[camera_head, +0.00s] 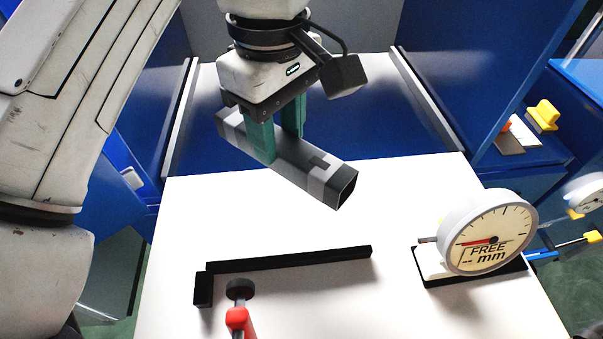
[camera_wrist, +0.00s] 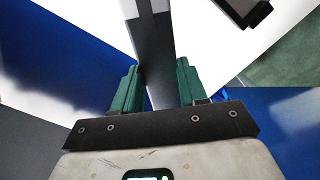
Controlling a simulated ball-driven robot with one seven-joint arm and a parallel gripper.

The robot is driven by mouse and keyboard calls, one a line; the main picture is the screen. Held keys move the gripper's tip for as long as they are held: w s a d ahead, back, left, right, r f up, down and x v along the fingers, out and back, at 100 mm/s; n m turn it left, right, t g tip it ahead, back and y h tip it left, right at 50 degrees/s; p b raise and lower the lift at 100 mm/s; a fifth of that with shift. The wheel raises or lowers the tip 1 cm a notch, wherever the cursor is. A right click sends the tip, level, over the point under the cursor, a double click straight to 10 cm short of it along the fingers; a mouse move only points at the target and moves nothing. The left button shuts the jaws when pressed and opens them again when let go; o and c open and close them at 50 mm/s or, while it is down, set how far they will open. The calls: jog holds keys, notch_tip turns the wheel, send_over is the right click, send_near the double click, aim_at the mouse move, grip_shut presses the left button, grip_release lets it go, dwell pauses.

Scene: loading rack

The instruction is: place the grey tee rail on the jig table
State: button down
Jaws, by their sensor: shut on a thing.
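The grey rail (camera_head: 306,165) is a long bar with lighter bands and a dark open end. My gripper (camera_head: 277,150) is shut on it near its middle, with green fingers on both sides. The rail is held above the white jig table (camera_head: 390,200), tilted in the picture with its open end toward the lower right. In the wrist view the rail (camera_wrist: 152,50) runs up between the green fingers of my gripper (camera_wrist: 157,85). Its far left end shows beside the fingers. The tee shape of the rail cannot be made out.
A black fence bar (camera_head: 290,260) with a short end stop (camera_head: 203,289) lies on the table. A red-handled clamp (camera_head: 237,316) stands at the front. A dial gauge (camera_head: 487,235) on a black base stands at the right. The tabletop between fence and gauge is bare.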

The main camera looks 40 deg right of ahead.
notch_tip(320, 180, down, 9)
jog(key=shift+f, duration=0.1)
dwell(0.4)
jog(key=c, duration=0.6)
grip_release()
jog(key=shift+f, duration=0.1)
notch_tip(320, 180, up, 10)
jog(key=p, duration=1)
jog(key=shift+r, duration=1.15)
jog(key=shift+s, duration=0.1)
